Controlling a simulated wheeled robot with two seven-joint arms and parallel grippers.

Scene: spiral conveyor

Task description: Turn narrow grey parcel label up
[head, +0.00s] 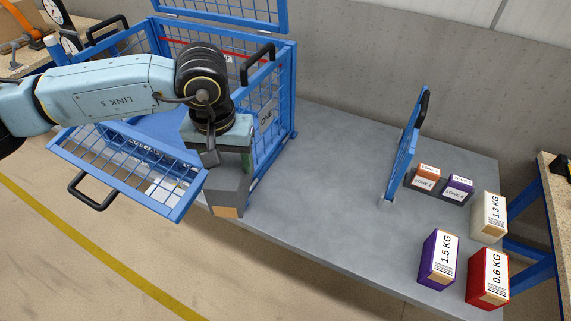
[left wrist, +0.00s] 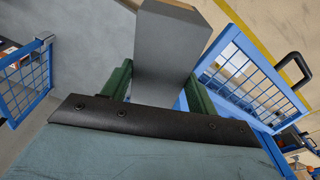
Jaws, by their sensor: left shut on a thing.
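The narrow grey parcel (head: 228,189) hangs under my left gripper (head: 222,160), at the front edge of the table beside the blue cage. A tan patch shows on its lower end; no white label shows on the faces in view. In the left wrist view the parcel (left wrist: 170,50) stands out between the green fingers of my left gripper (left wrist: 158,88), which is shut on it. The parcel looks tilted in the head view. Whether it touches the table, I cannot tell. My right gripper is in neither view.
The blue mesh cage (head: 270,118) has its front flap (head: 130,165) folded down. A blue upright panel (head: 404,145) stands on the grey table (head: 330,180). Purple (head: 438,258), red (head: 487,277) and white (head: 488,217) weight-marked parcels stand at right. The middle table is clear.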

